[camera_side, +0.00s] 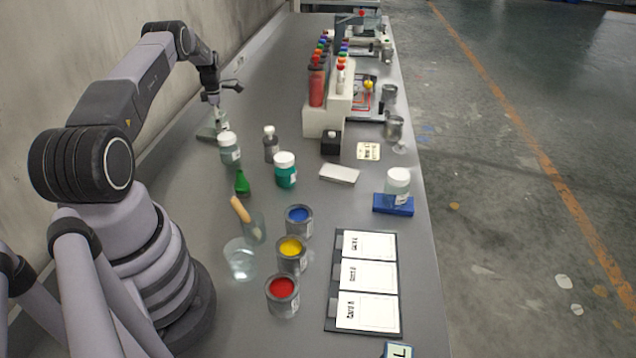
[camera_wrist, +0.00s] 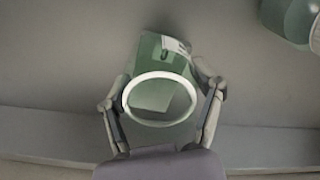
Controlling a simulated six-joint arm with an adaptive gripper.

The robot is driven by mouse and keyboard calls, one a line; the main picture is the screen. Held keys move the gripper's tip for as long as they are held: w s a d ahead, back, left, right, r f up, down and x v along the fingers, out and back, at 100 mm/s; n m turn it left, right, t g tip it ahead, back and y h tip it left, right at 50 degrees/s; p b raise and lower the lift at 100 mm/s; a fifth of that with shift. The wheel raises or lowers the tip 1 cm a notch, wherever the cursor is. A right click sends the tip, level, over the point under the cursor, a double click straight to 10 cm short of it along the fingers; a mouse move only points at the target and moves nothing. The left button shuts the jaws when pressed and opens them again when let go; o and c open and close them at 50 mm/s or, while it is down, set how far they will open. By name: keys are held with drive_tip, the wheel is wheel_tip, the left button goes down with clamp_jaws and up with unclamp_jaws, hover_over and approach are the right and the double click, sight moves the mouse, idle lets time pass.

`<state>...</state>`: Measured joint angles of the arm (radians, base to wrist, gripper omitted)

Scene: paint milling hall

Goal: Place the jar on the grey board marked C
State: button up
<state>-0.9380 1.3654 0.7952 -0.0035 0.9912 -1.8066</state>
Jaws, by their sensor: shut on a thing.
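My gripper (camera_side: 217,98) is low over the far left of the bench. In the wrist view my gripper (camera_wrist: 162,97) has its fingers on both sides of a clear jar with a white ring rim (camera_wrist: 158,124). A greenish-grey board (camera_wrist: 148,52) with a white label and a dark mark like a C shows beneath and beyond the jar. In the side view this board (camera_side: 207,133) lies under my gripper, and the small held jar is hard to make out. I cannot tell whether the jar touches the board.
A white-lidded jar (camera_side: 229,150) stands close to the right of the board, with a grey bottle (camera_side: 271,145) and a teal jar (camera_side: 286,172) beyond. Another white-lidded jar (camera_side: 398,184) sits on a blue block (camera_side: 380,204). Open paint tins (camera_side: 292,262) stand nearer. The wall runs along the left.

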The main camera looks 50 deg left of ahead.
drive_tip(key=o, duration=1.2)
drive_tip(key=shift+c, duration=0.2)
